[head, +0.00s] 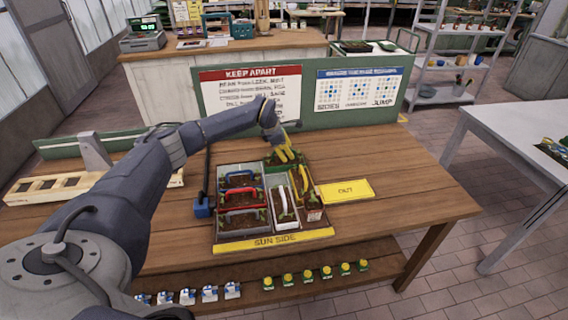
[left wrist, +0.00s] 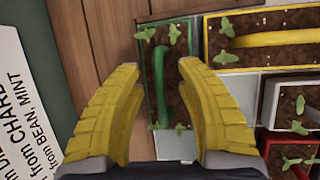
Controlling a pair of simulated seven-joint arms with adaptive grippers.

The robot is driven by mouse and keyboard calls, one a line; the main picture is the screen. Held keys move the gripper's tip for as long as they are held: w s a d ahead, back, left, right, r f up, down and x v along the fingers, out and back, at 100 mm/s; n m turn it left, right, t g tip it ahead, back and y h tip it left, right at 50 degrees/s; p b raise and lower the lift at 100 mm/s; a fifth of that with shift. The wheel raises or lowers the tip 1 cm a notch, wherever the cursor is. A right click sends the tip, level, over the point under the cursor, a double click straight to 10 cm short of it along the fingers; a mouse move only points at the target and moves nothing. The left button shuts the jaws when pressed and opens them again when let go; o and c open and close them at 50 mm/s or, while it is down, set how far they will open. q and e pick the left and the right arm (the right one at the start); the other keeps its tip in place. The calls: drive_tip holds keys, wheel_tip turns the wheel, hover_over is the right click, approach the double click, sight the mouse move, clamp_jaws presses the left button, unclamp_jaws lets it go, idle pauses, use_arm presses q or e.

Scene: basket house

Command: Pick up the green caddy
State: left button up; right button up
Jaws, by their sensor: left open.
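The green caddy (left wrist: 161,85) is a narrow soil-filled box with a green rim, a green handle along its middle and small seedlings. In the left wrist view it lies below and between my left fingertips, with its handle between them. In the head view my left gripper (head: 284,155), with yellow fingers, points down over the back of the tray and hides most of this caddy. The fingers are apart and hold nothing. I cannot tell how high they are above the handle. My right gripper is not in view.
Other caddies stand close by: a yellow-handled one (left wrist: 265,41) beside the green one, plus blue-, red- and white-handled ones in the tray marked SUN SIDE (head: 275,240). A yellow OUT mat (head: 346,190) lies empty to the right. A sign board (head: 306,119) rises behind.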

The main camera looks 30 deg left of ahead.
use_arm(q)
drive_tip(key=shift+f, duration=0.1)
drive_tip(key=shift+c, duration=0.4)
clamp_jaws()
